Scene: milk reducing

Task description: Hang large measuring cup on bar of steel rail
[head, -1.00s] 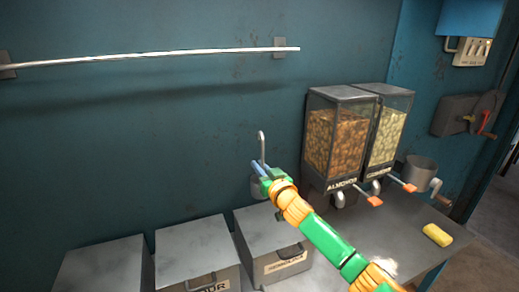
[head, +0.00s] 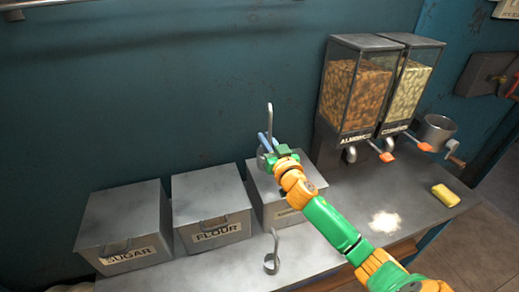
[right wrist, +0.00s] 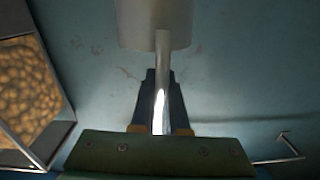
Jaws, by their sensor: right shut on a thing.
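The steel rail (head: 40,3) shows only as a short piece at the top left of the head view; most of its bar is cut off. My right gripper (head: 266,143) is shut on the handle of a grey metal measuring cup (head: 261,161). The cup hangs below the fingers and is partly hidden by them; its hooked handle end (head: 270,108) points up. In the right wrist view the handle (right wrist: 161,75) runs between the fingers (right wrist: 158,118) to the cup (right wrist: 153,22). The held cup is apart from the rail, well below and right of it. My left gripper is not in view.
A smaller-looking cup (head: 271,264) stands on the counter (head: 330,200). Bins marked sugar (head: 125,215) and flour (head: 210,185) and a third bin (head: 262,185) line the wall.

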